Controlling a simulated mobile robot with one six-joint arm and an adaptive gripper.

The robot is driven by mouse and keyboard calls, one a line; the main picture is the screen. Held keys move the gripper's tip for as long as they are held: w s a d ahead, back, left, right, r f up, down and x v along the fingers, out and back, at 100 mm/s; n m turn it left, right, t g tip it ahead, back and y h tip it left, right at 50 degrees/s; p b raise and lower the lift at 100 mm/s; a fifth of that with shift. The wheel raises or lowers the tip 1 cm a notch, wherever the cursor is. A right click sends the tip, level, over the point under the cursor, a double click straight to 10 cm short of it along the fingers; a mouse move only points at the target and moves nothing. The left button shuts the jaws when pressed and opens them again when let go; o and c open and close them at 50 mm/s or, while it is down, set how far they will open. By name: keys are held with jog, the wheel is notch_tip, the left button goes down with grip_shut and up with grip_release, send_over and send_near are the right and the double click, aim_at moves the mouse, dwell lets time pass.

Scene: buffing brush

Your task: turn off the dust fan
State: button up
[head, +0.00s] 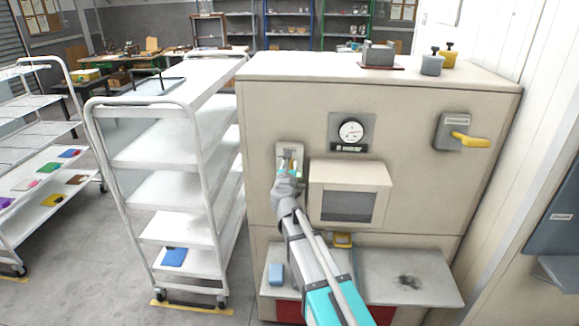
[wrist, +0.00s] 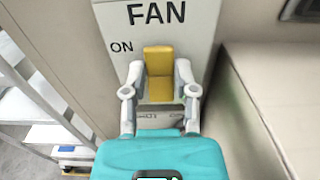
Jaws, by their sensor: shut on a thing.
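The fan switch plate (wrist: 185,20) is pale, with "FAN" in large letters and "ON" at the upper left of its yellow lever (wrist: 158,60). Smaller lettering below the lever is mostly hidden. In the head view the plate (head: 284,149) is on the beige cabinet front, left of the gauge. My gripper (wrist: 160,92) has one finger on each side of the lever and is shut on it. The lever's upper end is about level with the "ON" mark. In the head view my gripper (head: 290,172) is at the plate and covers the lever.
A boxy housing with a dark window (head: 348,206) sticks out just right of my gripper. Farther right are a gauge (head: 351,131) and a grey box with a yellow handle (head: 470,140). A white shelf cart (head: 178,190) stands close on the left.

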grip_shut()
jog(key=shift+f+b, duration=0.15)
jog(key=shift+b, duration=0.4)
jog(key=shift+s+f+t+b, duration=0.1)
jog(key=shift+f+t+b, duration=0.15)
jog(key=shift+t+b, duration=1)
jog(key=shift+f+t+b, duration=0.2)
jog(key=shift+t+b, duration=0.45)
jog(key=shift+b, duration=1.2)
jog(key=shift+r+t+h+b, duration=0.1)
jog(key=shift+t+h+b, duration=0.2)
jog(key=shift+t+b, duration=0.15)
jog(key=o, duration=0.9)
grip_release()
jog(key=shift+r+g+p, duration=0.35)
jog(key=shift+g+p, duration=0.2)
jog(key=shift+p, duration=0.6)
jog(key=shift+r+g+p, duration=0.15)
jog(key=shift+g+p, duration=0.75)
jog(key=shift+p, duration=0.65)
jog(key=shift+r+g+p, duration=0.15)
jog(key=shift+g+p, duration=0.75)
jog(key=shift+p, duration=0.65)
